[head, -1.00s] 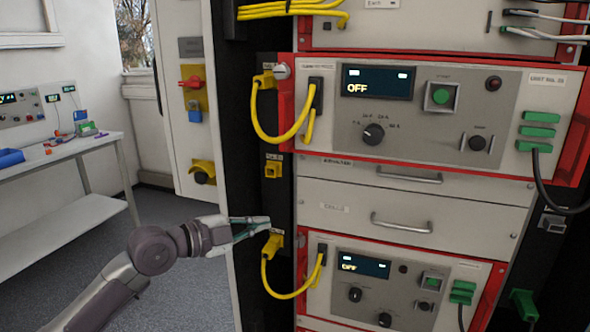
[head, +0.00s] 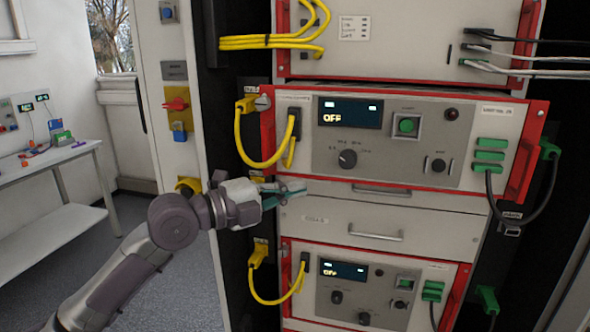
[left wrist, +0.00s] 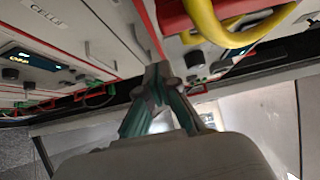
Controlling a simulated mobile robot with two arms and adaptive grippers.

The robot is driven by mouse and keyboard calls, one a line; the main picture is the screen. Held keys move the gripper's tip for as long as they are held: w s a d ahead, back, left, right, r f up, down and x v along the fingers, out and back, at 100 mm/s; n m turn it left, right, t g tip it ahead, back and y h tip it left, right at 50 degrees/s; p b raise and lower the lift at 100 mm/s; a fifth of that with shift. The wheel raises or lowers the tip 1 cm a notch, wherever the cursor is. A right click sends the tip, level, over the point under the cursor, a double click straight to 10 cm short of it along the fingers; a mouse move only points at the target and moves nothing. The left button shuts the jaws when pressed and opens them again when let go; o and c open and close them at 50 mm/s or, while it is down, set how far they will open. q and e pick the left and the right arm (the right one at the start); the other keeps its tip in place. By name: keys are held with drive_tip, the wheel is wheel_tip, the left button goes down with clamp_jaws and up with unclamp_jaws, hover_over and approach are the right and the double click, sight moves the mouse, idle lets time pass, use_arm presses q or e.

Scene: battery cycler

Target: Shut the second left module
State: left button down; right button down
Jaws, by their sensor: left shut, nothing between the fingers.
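The upper red-framed module (head: 400,182), its display reading OFF, stands in the rack and looks to stick out past the drawer fronts below it. A similar smaller-looking module (head: 375,305) sits lower, also reading OFF. Which of them is counted second cannot be told from the labels. My left gripper (head: 298,189) is shut and empty, just under the lower left corner of the upper module; whether it touches cannot be told. In the left wrist view its closed tips (left wrist: 157,72) point at the rack front, beside a red frame edge. My right gripper is not in view.
A yellow cable (head: 240,140) loops at the upper module's left side, close above my gripper; another yellow cable (head: 262,290) hangs below. Two drawer fronts (head: 330,232) with handles lie between the modules. Green plugs and dark cables are at right. A workbench (head: 60,165) stands far left.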

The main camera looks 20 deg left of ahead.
use_arm(q)
drive_tip(key=w, duration=0.3)
drive_tip(key=shift+a+p, duration=0.15)
drive_tip(key=shift+p, duration=0.25)
drive_tip(key=shift+w+f, duration=0.1)
